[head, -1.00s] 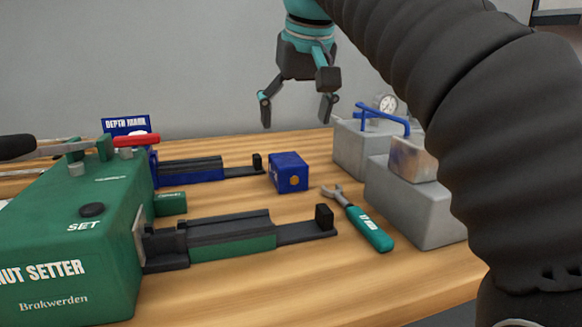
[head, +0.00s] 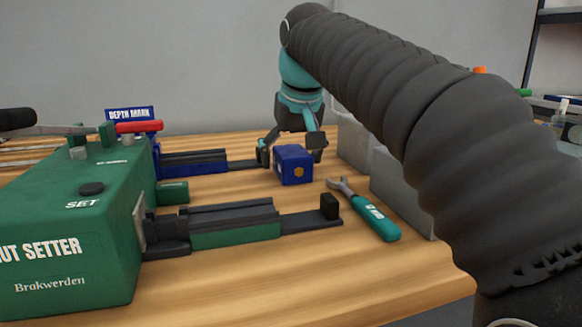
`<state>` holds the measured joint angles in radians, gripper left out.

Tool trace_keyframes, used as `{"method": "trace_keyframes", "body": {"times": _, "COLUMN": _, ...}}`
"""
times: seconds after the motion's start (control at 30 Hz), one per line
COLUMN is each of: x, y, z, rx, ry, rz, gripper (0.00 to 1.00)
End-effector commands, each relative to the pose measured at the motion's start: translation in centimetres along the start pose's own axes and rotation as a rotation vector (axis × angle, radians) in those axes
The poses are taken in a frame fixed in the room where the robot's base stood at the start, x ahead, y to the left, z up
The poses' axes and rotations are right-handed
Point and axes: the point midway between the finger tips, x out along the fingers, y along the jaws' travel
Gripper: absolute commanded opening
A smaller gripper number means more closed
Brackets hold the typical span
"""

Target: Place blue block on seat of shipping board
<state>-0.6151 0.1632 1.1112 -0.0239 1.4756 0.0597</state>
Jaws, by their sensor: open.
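The blue block (head: 293,165) stands on the wooden table, with an orange hexagonal mark on its front face. My gripper (head: 291,150) is low at the block, its fingers open, one to the left and one to the right behind the block's top. The block hides part of the fingers, so I cannot tell whether they touch it. I cannot make out a shipping board or its seat by name in this view.
A green nut setter machine (head: 70,235) with a dark rail (head: 235,222) fills the left front. A blue depth mark machine (head: 190,165) stands behind it. A wrench with a teal handle (head: 372,220) lies right of the block, beside grey blocks (head: 397,190).

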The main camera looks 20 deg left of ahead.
Motion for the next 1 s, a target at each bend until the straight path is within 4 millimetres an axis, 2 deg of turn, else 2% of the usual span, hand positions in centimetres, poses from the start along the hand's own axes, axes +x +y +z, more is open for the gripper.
{"method": "trace_keyframes", "body": {"times": 0.23, "x": 0.3, "y": 0.0, "z": 0.0, "rx": 0.000, "ry": 0.001, "rz": 0.000, "gripper": 0.88}}
{"method": "trace_keyframes", "body": {"times": 0.5, "x": 0.3, "y": 0.0, "z": 0.0, "rx": 0.000, "ry": 0.000, "rz": 0.000, "gripper": 0.20}}
{"method": "trace_keyframes", "body": {"times": 0.6, "x": 0.3, "y": 0.0, "z": 0.0, "rx": 0.000, "ry": 0.000, "rz": 0.000, "gripper": 0.00}}
{"method": "trace_keyframes", "body": {"times": 0.87, "x": 0.1, "y": 0.0, "z": -0.1, "rx": 0.000, "ry": 0.003, "rz": 0.000, "gripper": 0.00}}
{"method": "trace_keyframes", "body": {"times": 1.0, "x": -0.8, "y": 0.0, "z": -0.5, "rx": 0.000, "ry": 0.004, "rz": 0.000, "gripper": 0.00}}
